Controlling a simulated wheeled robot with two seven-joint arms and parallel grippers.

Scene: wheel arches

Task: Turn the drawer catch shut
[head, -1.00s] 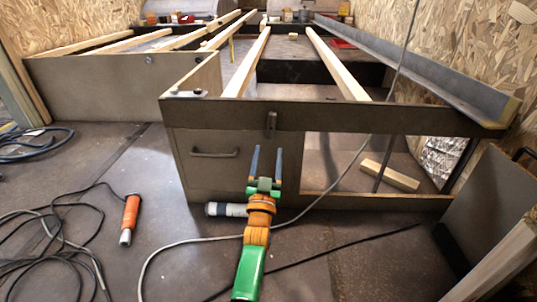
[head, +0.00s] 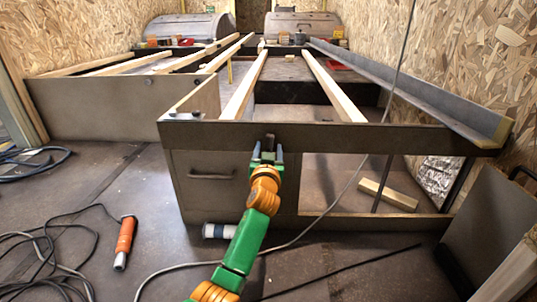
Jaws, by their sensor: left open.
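The drawer front (head: 200,192), dark grey-brown with a bar handle (head: 211,176), is in the lower left of the near frame. It looks closed. The drawer catch (head: 270,139) is a small dark piece on the front rail above the drawer's right end. Its top shows and it looks upright; its lower part is hidden by my gripper. My left gripper (head: 268,153) is open, its two dark fingers pointing up at the rail, one on each side of the catch. I cannot tell whether they touch it. My right gripper is not in view.
Timber slats (head: 330,88) lie over the frame. A grey cable (head: 330,208) runs over the floor and up past the frame. A white-and-dark cylinder (head: 218,231) lies below the drawer. An orange-handled tool (head: 125,243) lies left. A wood block (head: 388,194) lies in the open bay.

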